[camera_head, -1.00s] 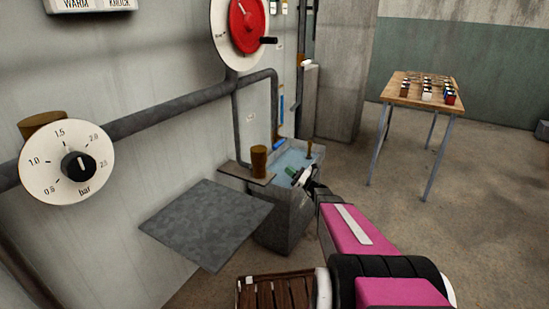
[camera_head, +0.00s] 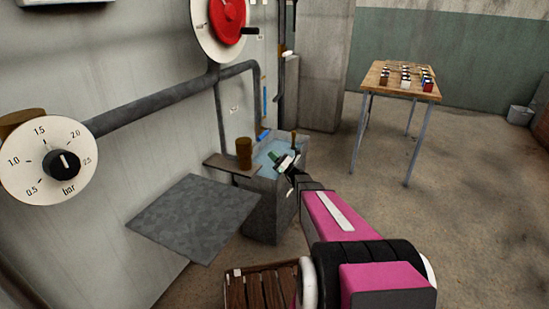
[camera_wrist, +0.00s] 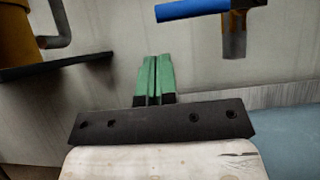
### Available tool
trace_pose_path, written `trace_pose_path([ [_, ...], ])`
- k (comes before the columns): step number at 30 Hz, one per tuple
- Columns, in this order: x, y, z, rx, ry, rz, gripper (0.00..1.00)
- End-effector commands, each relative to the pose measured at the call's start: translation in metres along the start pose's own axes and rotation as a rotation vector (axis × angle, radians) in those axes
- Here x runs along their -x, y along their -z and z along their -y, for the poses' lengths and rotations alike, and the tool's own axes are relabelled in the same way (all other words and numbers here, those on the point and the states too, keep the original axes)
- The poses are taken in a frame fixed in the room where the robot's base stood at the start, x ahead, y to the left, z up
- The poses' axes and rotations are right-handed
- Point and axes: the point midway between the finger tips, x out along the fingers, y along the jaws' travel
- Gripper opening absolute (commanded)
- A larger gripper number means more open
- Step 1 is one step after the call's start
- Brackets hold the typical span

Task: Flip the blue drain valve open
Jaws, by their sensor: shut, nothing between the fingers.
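The blue drain valve handle (camera_head: 263,136) sits at the lower end of a pipe on the wall, above the back of the water-filled basin. In the wrist view the blue lever (camera_wrist: 190,10) lies sideways at the top, joined to a brownish metal outlet (camera_wrist: 234,36). My gripper (camera_head: 275,156) reaches over the basin, below and slightly right of the handle in the head view. In the wrist view its green fingers (camera_wrist: 155,78) are shut together and empty. They point toward the wall, below and left of the lever, and appear apart from it.
A brown cup (camera_head: 244,153) stands on a small shelf (camera_head: 218,162) left of the basin (camera_head: 268,207). A grey panel (camera_head: 192,218) juts from the wall in front. A brown upright piece (camera_head: 294,143) stands at the basin's right. A table (camera_head: 375,77) with small items is farther right.

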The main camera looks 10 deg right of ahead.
Motion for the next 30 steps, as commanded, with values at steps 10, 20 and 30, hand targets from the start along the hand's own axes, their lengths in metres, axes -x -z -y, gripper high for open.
trace_pose_path([
  [10, -0.053, 0.0, 0.0, 0.0, 0.0, 0.001, 0.0],
  [20, -0.065, 0.0, 0.0, 0.0, 0.0, 0.001, 0.0],
  [30, -0.065, -0.002, -0.001, -0.009, 0.006, 0.0, 0.0],
])
